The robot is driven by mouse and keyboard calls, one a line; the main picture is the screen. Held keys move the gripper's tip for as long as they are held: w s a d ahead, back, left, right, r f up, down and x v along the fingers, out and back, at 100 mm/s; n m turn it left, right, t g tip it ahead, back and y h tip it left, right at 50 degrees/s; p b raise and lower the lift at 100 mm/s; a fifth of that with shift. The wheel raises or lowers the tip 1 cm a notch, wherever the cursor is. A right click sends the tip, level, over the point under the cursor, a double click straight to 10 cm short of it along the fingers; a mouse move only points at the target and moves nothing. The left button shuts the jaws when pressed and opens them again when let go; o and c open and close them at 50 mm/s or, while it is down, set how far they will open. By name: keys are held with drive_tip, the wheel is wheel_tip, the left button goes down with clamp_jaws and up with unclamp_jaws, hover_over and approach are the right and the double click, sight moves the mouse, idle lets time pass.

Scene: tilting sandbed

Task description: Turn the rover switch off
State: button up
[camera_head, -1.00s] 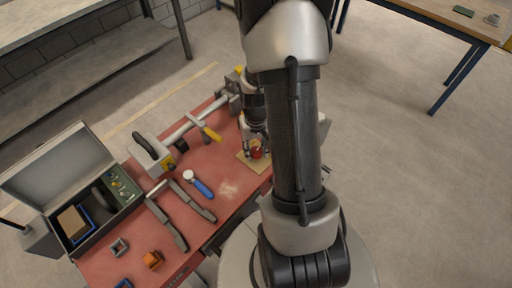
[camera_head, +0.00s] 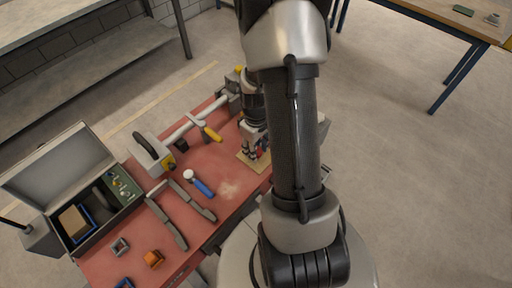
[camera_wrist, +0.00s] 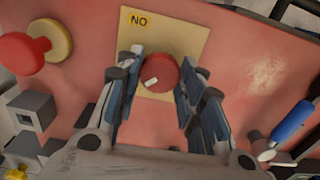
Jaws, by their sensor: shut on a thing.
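The rover switch is a round red knob (camera_wrist: 160,71) with a short white mark, on a tan square plate (camera_wrist: 184,27). A yellow label reading "NO" (camera_wrist: 139,20) sits near one edge of the plate. In the wrist view my gripper (camera_wrist: 160,78) has one finger on each side of the knob and is shut on it. The white mark lies near the knob's lower left edge and is tilted. In the head view my gripper (camera_head: 254,153) is down at the plate (camera_head: 244,155) and hides most of the knob.
On the red bench lie a blue-handled tool (camera_head: 199,184), grey bars (camera_head: 170,225), a yellow-handled tool (camera_head: 209,132) and an orange block (camera_head: 153,259). An open case (camera_head: 108,208) stands at the left. A red and tan disc piece (camera_wrist: 22,52) is left of the plate in the wrist view.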

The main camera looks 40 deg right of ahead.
idle(0.4)
drive_tip(key=o, duration=1.1)
wheel_tip(320, 180, up, 12)
idle(0.5)
